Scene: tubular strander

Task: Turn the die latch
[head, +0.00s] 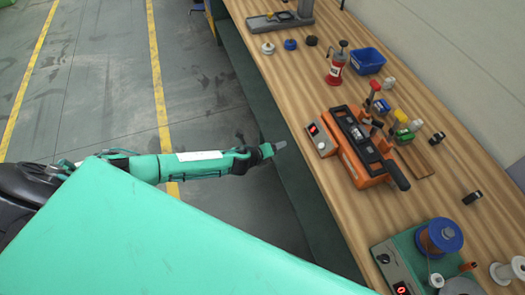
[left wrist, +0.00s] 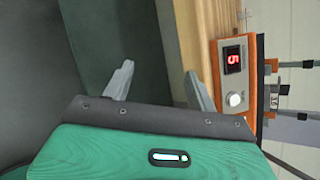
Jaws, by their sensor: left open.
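An orange device (head: 372,172) with a black top frame stands on the wooden bench. A small control box with a red digit display (head: 314,130) is on its left side. A black lever handle (head: 397,178) sticks out at its front right. I cannot tell which part is the die latch. My left gripper (head: 280,145) is beside the bench's near edge, left of the device and apart from it. In the left wrist view the gripper (left wrist: 160,78) is open and empty, with the display box (left wrist: 234,75) to its right. My right gripper is not in view.
The wooden bench (head: 335,205) has a dark green side. A green machine with a blue spool (head: 440,236) stands at the front right. Open floor lies left.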

